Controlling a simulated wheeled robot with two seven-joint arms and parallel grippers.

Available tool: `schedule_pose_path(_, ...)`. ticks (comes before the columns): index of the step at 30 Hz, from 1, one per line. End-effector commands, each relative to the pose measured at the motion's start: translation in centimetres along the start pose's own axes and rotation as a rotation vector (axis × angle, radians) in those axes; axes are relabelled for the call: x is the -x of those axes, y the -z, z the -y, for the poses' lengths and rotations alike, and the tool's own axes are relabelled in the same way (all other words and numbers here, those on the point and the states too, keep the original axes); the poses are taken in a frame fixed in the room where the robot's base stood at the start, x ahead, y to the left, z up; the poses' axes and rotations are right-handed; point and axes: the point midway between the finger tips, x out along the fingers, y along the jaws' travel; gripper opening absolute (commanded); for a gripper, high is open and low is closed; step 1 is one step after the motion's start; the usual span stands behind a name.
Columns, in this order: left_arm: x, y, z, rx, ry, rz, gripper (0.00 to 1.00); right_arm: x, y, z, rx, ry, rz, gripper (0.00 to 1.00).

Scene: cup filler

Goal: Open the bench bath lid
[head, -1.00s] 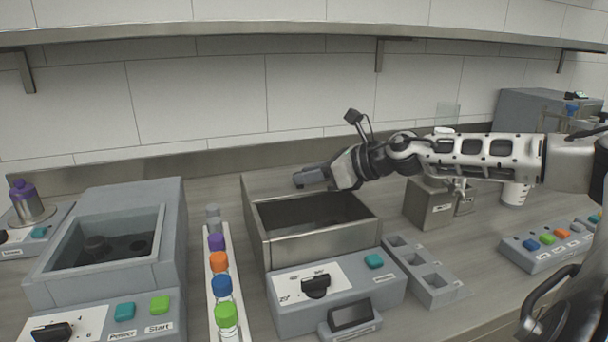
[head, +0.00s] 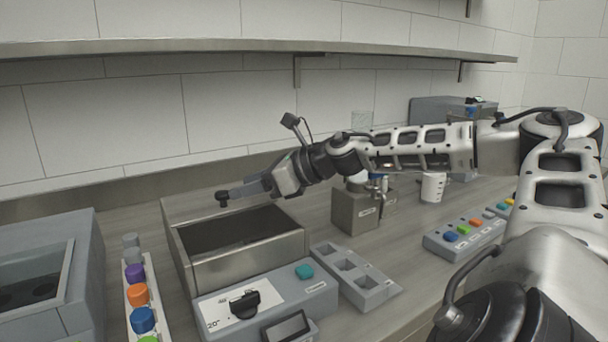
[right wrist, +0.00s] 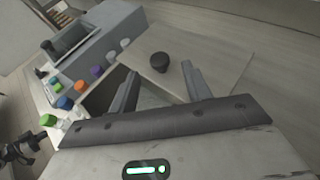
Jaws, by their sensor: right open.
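The bench bath (head: 240,262) is a grey metal box in the middle of the head view, and its dark inside shows from above. A flat, pale lid panel (right wrist: 205,52) with a round black knob (right wrist: 160,62) lies beside the opening in the right wrist view. The knob (head: 222,198) also shows in the head view, at the bath's back left. My right gripper (head: 238,192) is above the back of the bath, just right of the knob. Its fingers are open and apart, with the knob between and just beyond the tips in the wrist view. My left gripper is out of view.
A rack of coloured-cap bottles (head: 136,294) and another grey bath unit (head: 75,250) stand to the left. A slotted tray (head: 357,278), a metal block (head: 350,212), a white cup (head: 432,187) and a button box (head: 465,240) are to the right. A shelf (head: 250,46) runs above.

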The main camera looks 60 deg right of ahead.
Motion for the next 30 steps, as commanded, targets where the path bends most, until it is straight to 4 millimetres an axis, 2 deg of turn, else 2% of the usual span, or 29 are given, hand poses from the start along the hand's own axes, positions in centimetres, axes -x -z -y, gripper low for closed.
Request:
schedule_pose_path(1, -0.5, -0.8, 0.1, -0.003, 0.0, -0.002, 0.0, 0.8, 0.4, 0.1, 0.002, 0.004, 0.003, 0.49)
schedule_pose_path(3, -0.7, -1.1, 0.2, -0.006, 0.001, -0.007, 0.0, 2.3, 0.4, 0.1, 0.003, 0.007, 0.004, 0.49)
schedule_pose_path(9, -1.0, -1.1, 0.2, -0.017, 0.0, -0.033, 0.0, 7.0, 0.4, 0.1, 0.0, 0.008, 0.005, 0.49)
schedule_pose_path(15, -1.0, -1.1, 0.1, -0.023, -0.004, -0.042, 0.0, 10.4, 0.2, 0.1, -0.002, 0.005, 0.002, 0.49)
schedule_pose_path(21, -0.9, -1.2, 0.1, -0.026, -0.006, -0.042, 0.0, 11.8, 0.2, 0.0, -0.003, 0.001, 0.0, 0.49)
schedule_pose_path(30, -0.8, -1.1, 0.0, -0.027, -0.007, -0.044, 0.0, 11.9, 0.2, 0.0, -0.004, 0.001, 0.0, 0.49)
